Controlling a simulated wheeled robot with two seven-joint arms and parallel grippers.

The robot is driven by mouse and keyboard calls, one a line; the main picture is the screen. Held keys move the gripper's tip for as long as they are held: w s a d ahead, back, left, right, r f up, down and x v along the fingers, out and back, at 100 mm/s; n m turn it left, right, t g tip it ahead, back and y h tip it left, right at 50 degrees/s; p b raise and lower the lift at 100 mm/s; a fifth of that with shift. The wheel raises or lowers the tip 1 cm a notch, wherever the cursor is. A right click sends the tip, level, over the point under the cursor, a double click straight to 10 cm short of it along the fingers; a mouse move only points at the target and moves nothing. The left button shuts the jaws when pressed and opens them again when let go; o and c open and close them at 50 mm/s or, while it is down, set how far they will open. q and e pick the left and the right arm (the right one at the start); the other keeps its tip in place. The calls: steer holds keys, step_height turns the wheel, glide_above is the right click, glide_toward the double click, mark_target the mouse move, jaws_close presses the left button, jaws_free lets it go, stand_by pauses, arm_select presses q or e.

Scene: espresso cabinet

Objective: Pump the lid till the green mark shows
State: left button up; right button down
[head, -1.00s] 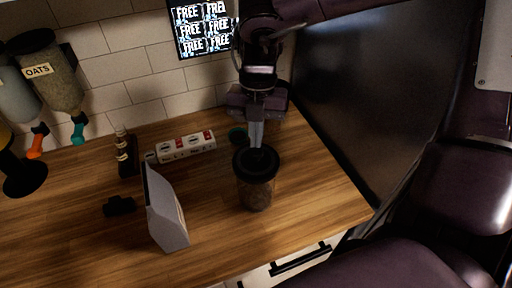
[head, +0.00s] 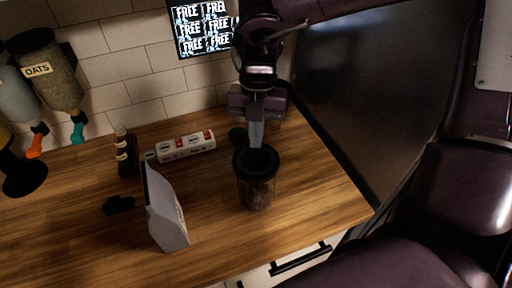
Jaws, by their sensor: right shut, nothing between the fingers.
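A clear jar (head: 257,193) with brown contents stands upright on the wooden counter in the head view. Its round black lid (head: 268,164) is on top. My right gripper (head: 257,144) points down over the back part of the lid with its fingers shut and empty. The fingertips overlap the lid in the picture; I cannot tell whether they press on it. A small round dark piece (head: 237,134) lies behind the jar, left of the fingers, and shows no clear green now. My left gripper is not in view.
A white power strip (head: 185,146), a dark bottle (head: 125,152), a grey wedge-shaped stand (head: 166,210) and a small black object (head: 118,205) are left of the jar. Dispensers (head: 52,80) hang at far left. A dark panel (head: 380,90) is at right. Counter front is clear.

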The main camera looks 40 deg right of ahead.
steer(key=shift+f+b, duration=1.05)
steer(key=shift+f, duration=0.1)
steer(key=shift+r, duration=0.1)
steer(key=shift+r+p, duration=2.35)
steer(key=shift+r, duration=1.1)
